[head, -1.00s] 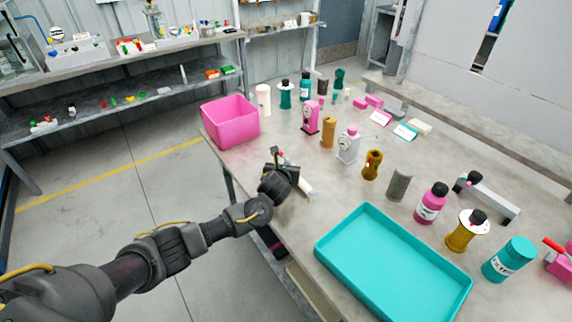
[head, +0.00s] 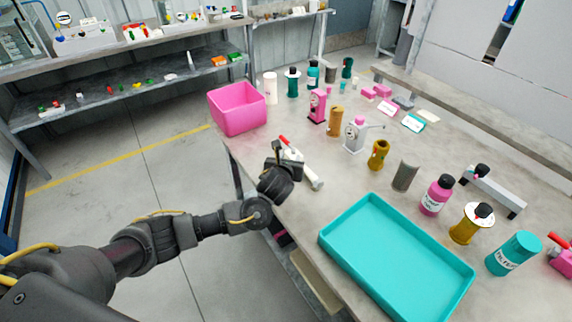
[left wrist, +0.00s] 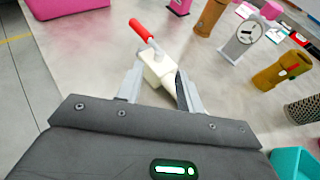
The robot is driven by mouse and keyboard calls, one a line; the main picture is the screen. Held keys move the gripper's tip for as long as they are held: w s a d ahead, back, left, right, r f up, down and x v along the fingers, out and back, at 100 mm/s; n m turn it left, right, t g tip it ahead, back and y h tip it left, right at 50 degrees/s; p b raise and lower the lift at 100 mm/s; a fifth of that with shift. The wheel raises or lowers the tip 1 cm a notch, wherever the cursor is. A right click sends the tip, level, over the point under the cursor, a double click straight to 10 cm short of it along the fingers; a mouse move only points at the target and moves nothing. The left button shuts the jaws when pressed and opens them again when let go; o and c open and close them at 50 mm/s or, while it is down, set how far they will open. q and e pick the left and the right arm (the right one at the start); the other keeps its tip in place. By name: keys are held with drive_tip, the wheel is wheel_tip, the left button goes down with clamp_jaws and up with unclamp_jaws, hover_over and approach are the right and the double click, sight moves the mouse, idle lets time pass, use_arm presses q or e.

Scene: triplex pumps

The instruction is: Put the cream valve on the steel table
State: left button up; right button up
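The cream valve (head: 312,178) lies on the steel table (head: 350,222) near its front edge, its red handle pointing away to the upper left. My left gripper (head: 286,163) is at the valve, low over the table. In the left wrist view the valve (left wrist: 158,70) sits between the two spread fingertips of the left gripper (left wrist: 160,85). The fingers look open around it, with little space at the sides. Part of the valve is hidden behind the gripper in the head view. My right gripper is not in view.
A pink bin (head: 237,108) stands at the table's far left corner. A teal tray (head: 398,262) lies at the front right. A grey pump (head: 355,134), an ochre part (head: 378,155) and several bottles stand behind. Bare tabletop lies between the valve and the tray.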

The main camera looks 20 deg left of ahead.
use_arm(q)
drive_tip(key=p+v, duration=0.1)
drive_tip(key=v, duration=0.5)
idle(0.5)
